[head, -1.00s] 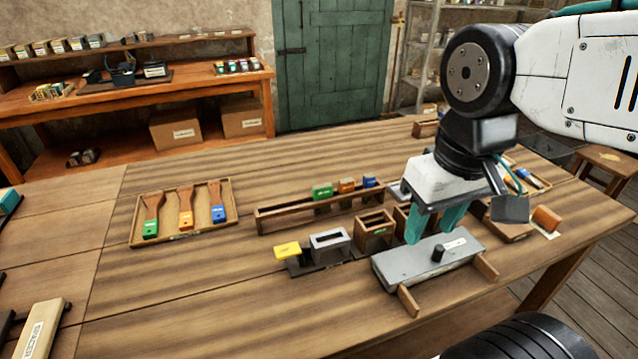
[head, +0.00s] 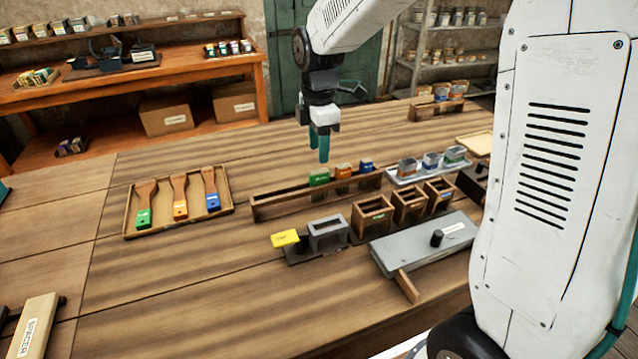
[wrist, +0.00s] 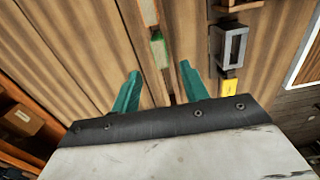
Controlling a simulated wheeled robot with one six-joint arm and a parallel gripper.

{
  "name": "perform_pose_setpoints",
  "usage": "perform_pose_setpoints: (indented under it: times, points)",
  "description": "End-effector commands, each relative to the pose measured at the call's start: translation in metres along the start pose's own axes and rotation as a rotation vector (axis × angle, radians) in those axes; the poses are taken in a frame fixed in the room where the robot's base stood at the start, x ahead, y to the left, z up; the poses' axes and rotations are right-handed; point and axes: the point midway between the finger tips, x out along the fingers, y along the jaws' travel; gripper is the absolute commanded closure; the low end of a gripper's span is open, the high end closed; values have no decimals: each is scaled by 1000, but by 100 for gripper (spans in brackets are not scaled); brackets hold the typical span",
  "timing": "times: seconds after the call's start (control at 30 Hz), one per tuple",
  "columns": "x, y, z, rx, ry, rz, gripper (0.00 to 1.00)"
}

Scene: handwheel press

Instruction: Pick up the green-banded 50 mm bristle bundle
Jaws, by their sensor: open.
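A green-banded piece (head: 318,178) stands in the long wooden rack (head: 275,207), left of an orange piece (head: 343,173) and a blue piece (head: 366,166). Its lower part is hidden by the rack's front. My gripper (head: 319,158) is open and empty, pointing down just above the green piece. In the wrist view the green piece (wrist: 157,42) lies beyond and between the teal fingers (wrist: 158,90), with no contact seen. The 50 mm marking is too small to read.
A yellow block (head: 285,238) and a grey holder (head: 327,234) stand in front of the rack. Wooden boxes (head: 373,214) and a grey fixture (head: 425,250) are to the right. A brush tray (head: 228,209) lies left.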

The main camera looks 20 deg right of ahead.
Motion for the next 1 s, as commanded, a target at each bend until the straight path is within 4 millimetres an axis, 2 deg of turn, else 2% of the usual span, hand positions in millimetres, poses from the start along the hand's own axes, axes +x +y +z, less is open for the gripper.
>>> perform_pose_setpoints:
  times: [0.27,0.53,0.67,0.87,0.9,1.0]
  points:
    - [30,1,-1,-17,0,-3,55]
    - [69,0,1,-15,0,-4,55]
    - [78,0,1,-15,0,-2,55]
    - [79,0,1,-14,0,-1,55]
    - [79,0,1,-14,0,-1,61]
    - [79,0,1,-14,0,-1,89]
